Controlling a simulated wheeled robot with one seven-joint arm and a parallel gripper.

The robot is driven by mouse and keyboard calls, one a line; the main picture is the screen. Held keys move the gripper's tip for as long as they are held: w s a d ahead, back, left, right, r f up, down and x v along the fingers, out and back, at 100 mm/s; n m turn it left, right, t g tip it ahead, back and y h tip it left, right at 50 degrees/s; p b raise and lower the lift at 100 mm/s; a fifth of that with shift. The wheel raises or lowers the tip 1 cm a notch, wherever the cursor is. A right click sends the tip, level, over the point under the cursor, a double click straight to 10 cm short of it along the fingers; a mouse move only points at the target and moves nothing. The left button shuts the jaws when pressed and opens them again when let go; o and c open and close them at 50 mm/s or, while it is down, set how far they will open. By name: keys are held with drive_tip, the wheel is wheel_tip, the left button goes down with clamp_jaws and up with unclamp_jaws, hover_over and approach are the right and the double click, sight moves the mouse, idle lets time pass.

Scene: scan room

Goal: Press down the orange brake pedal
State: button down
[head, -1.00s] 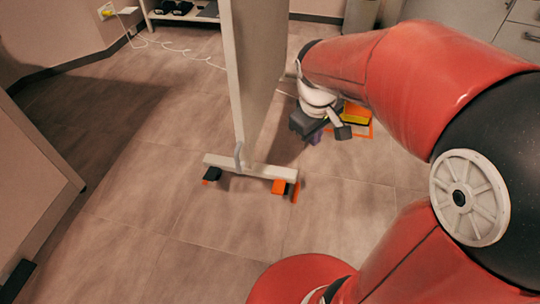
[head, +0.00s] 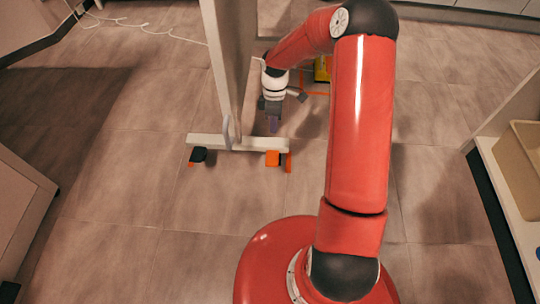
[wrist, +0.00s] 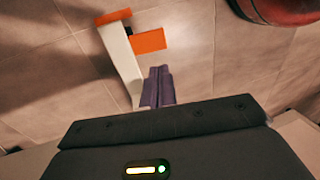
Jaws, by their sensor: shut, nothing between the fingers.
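The orange brake pedal (head: 272,158) is a small flat block at the right end of the stand's pale foot bar (head: 205,140), low over the floor. It also shows in the wrist view (wrist: 149,41), beyond the fingertips. My gripper (head: 273,127) points down above and just behind the bar's right end, apart from the pedal. Its purple fingers (wrist: 158,75) are together with nothing between them. How high the fingertips are above the pedal is hard to tell.
The tall panel (head: 228,60) rises from the foot bar, left of my gripper. A dark caster (head: 198,155) is at the bar's left end. A yellow object (head: 321,68) stands behind my arm. A shelf with a tan bin (head: 522,165) is at right. Floor in front is clear.

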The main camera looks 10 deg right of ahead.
sight(272, 165)
idle(0.3)
drive_tip(key=b+x, duration=0.3)
drive_tip(key=x, duration=1.1)
drive_tip(key=shift+s+f, duration=0.25)
drive_tip(key=shift+s+a+f, duration=0.2)
drive_tip(key=shift+s+f, duration=0.2)
drive_tip(key=shift+f, duration=0.2)
drive_tip(key=shift+r, duration=0.2)
drive_tip(key=shift+r+p, duration=0.5)
drive_tip(key=shift+r, duration=0.2)
